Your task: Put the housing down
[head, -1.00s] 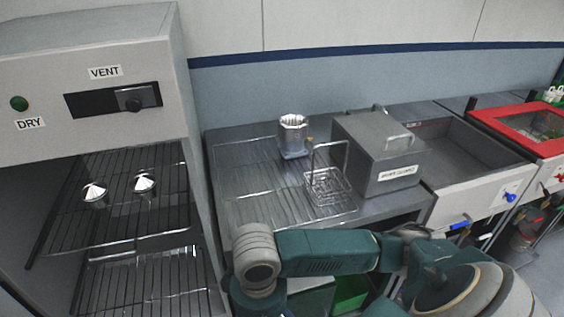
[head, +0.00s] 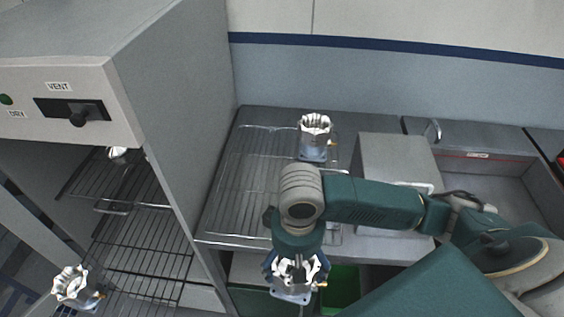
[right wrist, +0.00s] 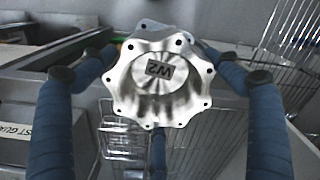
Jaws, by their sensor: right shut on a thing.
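My right gripper (head: 292,262) is shut on a silver housing (head: 292,280) with a scalloped flange, held in the air in front of the counter's front edge. In the right wrist view the fingers flank this housing (right wrist: 160,85), whose face bears an upside-down W2 mark. A second housing (head: 315,126) stands upright on the wire rack (head: 258,170) on the counter, behind my right arm. A third housing (head: 76,284) shows at the lower left by the drying cabinet; what it rests on is unclear. My left gripper is not in view.
The drying cabinet (head: 60,100) stands open at left, with wire shelves (head: 145,250) and a shiny part (head: 118,152) on the upper shelf. A grey box (head: 395,155) and a sink (head: 485,170) are at right. A wire basket (right wrist: 122,145) shows below the held housing. The counter rack's left part is clear.

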